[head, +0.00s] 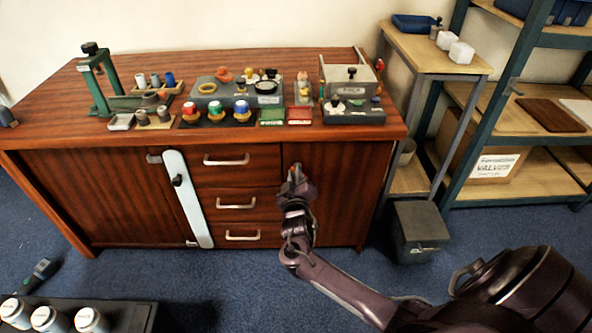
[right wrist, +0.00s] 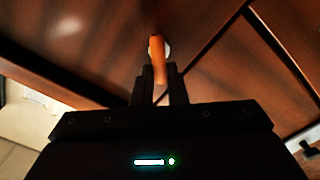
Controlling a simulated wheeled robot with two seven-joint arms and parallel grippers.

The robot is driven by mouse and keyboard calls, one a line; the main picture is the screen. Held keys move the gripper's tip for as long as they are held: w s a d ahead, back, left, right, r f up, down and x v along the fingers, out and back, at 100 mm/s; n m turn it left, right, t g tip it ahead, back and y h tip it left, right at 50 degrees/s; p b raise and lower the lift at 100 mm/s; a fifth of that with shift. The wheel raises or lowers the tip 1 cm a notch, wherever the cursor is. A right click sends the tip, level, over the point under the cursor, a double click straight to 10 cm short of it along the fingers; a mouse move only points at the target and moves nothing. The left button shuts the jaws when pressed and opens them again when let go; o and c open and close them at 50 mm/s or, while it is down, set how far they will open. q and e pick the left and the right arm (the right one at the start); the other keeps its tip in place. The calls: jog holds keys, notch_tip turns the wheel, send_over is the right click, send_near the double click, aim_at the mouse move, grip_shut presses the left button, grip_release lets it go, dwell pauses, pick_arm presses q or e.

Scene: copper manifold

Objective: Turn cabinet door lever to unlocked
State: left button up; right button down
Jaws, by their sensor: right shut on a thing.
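The cabinet door (head: 345,195) is the brown wooden panel at the right end of the bench front. Its lever is a small orange handle (right wrist: 157,48) on a pale round base, shown in the right wrist view near the door's edge. My right gripper (head: 295,182) reaches the upper left part of this door and largely hides the lever in the head view. In the right wrist view its two dark fingers (right wrist: 160,75) are closed around the orange handle. The handle points down between the fingers in that view. My left gripper is not in view.
Three drawers with metal handles (head: 236,206) are left of the door, and a white strip (head: 187,198) with a dark handle stands further left. A grey bin (head: 420,232) is on the floor at right. Manifold parts and fixtures, including a green press (head: 103,80), crowd the bench top.

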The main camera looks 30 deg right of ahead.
jog(key=n+p, duration=0.1)
jog(key=n, duration=0.1)
jog(key=n+p, duration=0.1)
jog(key=n, duration=0.2)
jog(key=n+p, duration=0.2)
jog(key=shift+w+a+f+n, duration=0.1)
jog(key=shift+a+f+n, duration=0.1)
jog(key=shift+f+n, duration=0.15)
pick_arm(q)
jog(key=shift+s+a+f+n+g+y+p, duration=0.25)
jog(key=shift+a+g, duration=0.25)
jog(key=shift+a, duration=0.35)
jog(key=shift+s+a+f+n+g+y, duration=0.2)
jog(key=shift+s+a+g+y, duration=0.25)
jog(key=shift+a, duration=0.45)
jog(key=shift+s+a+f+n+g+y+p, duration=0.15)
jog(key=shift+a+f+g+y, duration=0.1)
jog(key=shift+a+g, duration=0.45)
pick_arm(e)
jog(key=shift+f+n, duration=0.15)
jog(key=shift+n, duration=1)
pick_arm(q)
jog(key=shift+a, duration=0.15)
pick_arm(e)
jog(key=c, duration=1.4)
grip_release()
jog(key=shift+c, duration=0.2)
